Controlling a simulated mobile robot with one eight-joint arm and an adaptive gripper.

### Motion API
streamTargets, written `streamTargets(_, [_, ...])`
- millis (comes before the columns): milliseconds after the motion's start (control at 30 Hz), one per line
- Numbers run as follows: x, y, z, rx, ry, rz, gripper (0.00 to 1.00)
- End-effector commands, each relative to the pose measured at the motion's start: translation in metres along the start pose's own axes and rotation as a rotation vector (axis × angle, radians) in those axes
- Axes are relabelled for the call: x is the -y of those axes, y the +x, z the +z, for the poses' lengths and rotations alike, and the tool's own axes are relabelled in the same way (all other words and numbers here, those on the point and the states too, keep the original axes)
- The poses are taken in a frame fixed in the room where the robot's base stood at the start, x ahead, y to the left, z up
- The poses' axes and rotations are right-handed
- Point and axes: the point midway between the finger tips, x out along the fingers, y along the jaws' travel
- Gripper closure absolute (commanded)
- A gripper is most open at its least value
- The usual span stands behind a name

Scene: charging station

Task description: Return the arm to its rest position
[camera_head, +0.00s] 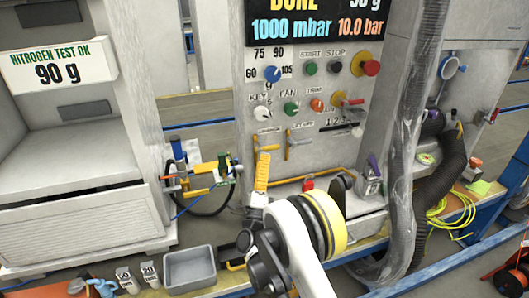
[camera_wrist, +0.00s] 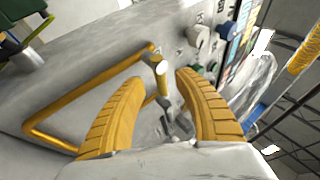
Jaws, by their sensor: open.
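My gripper (camera_head: 262,170) is at the front of the grey machine panel, just below the left one of two yellow levers (camera_head: 268,131). My white arm comes up from the bottom of the head view. In the wrist view, the two yellow ribbed fingers of my gripper (camera_wrist: 160,78) stand apart, with nothing clamped between them. The end of a yellow bar or lever (camera_wrist: 160,66) shows in the gap between the fingertips; I cannot tell whether they touch it.
The panel (camera_head: 235,140) carries a blue knob (camera_head: 272,73), several buttons and a screen. A hose fitting (camera_head: 205,175) hangs left of my gripper. A grey bin (camera_head: 190,270) sits below it. A thick grey hose (camera_head: 405,150) stands on the right.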

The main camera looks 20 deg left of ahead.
Motion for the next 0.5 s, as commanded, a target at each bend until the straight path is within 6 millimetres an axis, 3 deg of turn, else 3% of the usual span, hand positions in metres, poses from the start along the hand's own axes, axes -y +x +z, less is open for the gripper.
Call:
streamTargets(200, [0.0, -0.026, 0.0, 0.0, 0.001, -0.001, 0.62])
streamTargets(500, [0.0, -0.028, 0.0, 0.0, 0.0, 0.0, 0.62])
